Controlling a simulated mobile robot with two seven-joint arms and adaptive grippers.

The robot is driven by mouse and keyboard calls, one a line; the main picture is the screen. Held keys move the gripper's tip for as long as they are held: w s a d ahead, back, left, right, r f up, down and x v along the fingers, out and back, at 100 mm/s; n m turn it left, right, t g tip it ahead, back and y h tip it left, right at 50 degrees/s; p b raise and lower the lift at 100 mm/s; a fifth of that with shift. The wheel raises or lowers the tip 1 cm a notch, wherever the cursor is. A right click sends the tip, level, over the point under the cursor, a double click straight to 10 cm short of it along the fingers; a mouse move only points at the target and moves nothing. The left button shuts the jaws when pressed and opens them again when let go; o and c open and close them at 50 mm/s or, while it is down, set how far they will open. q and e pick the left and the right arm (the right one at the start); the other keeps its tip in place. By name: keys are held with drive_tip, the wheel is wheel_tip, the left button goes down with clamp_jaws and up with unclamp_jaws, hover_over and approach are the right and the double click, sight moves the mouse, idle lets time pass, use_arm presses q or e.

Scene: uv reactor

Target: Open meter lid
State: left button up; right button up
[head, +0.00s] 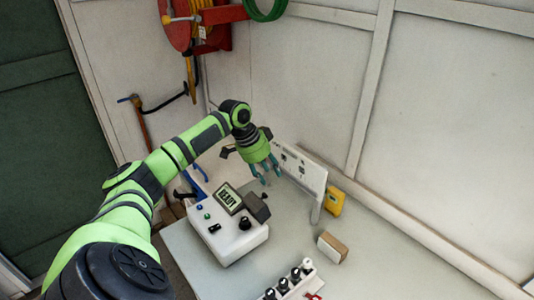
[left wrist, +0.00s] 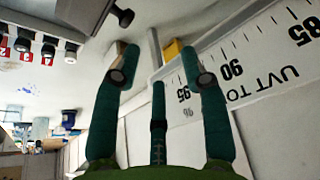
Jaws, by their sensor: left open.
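The meter (head: 232,238) is a white box on the table with a display reading "READY", a black knob and small buttons. A dark grey block that looks like its lid (head: 257,206) sits at its back right side and appears down. My left gripper (head: 265,174) is open and empty, its teal fingers pointing down just above and behind the lid, apart from it. In the left wrist view the spread fingers (left wrist: 160,85) have nothing between them. A grey box corner shows at upper left there; I cannot tell if it is the lid. My right gripper is not in view.
A white panel (head: 302,172) with a UVT scale (left wrist: 250,70) stands close behind the gripper. A yellow box (head: 334,200), a small brown-and-white block (head: 332,247) and several black-capped vials (head: 290,281) are on the table (head: 385,270). Its right part is clear.

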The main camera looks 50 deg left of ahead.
use_arm(q)
drive_tip(key=v, duration=1.2)
drive_tip(key=shift+a, duration=0.1)
